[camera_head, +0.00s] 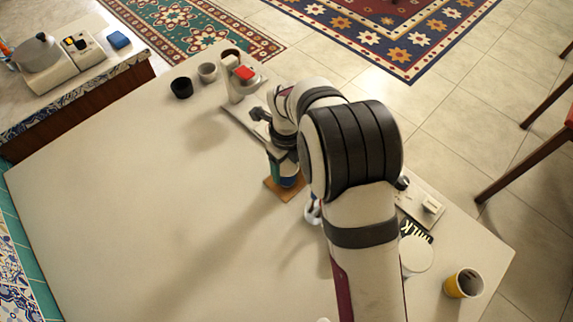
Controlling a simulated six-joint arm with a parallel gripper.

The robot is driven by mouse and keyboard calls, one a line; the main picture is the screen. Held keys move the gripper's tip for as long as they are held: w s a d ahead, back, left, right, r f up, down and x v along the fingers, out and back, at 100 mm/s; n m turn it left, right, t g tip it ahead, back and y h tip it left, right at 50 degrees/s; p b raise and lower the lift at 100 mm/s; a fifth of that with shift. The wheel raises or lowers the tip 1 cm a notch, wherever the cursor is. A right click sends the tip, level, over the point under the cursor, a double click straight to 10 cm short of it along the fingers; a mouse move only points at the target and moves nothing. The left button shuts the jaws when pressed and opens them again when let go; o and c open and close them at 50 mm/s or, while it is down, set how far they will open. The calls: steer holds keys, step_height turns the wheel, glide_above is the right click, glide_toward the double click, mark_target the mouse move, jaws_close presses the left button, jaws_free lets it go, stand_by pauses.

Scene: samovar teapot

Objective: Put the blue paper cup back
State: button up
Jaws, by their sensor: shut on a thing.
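The blue paper cup (288,181) is near the middle of the white table, at or just above a brown square coaster (272,187). My gripper (284,160) is over the cup and shut on it. My arm and gripper hide much of the cup. I cannot tell whether its base touches the coaster.
A black cup (181,88), a grey cup (207,72) and a white stand with a red part (238,85) are at the back. The table's left is clear.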

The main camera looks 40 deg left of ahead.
steer(key=shift+f, duration=0.1)
steer(key=o, duration=0.8)
